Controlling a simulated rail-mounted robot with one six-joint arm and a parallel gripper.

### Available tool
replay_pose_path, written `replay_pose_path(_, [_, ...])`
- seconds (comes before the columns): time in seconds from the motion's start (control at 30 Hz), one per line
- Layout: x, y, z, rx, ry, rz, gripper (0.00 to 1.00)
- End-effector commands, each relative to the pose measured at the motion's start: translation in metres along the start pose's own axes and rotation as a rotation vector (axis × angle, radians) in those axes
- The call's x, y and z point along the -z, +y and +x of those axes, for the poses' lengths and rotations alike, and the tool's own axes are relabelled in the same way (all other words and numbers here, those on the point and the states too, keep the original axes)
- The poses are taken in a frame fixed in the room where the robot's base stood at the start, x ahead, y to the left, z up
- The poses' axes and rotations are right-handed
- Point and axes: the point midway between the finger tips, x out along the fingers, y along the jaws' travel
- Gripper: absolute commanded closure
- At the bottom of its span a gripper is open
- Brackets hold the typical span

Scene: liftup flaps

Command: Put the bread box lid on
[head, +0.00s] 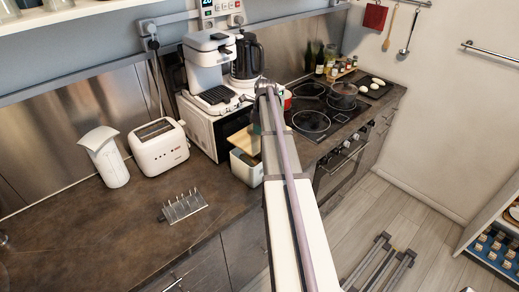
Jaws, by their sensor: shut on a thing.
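The bread box (245,168) is a white box on the dark counter, in the middle of the head view, in front of the microwave. A light wooden lid (240,141) shows above the box, tilted and apart from its rim on at least the near side. My arm crosses in front and hides the right part of both. My gripper (257,129) is at the lid's right side, mostly hidden behind my arm, and is shut on the lid. How the fingers sit on the lid is not visible.
A toaster (159,146), a white jug (104,157) and a metal toast rack (184,207) stand left on the counter. A microwave (207,128) with a coffee machine (211,70) on it is behind the box.

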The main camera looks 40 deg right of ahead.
Motion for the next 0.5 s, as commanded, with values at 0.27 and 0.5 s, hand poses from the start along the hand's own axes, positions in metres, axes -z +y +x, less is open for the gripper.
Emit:
replay_pose_path(0.27, [0.004,0.0,0.033,0.0,0.0,-0.001,1.0])
replay_pose_path(0.5, [0.007,0.0,0.057,0.0,0.0,-0.001,1.0])
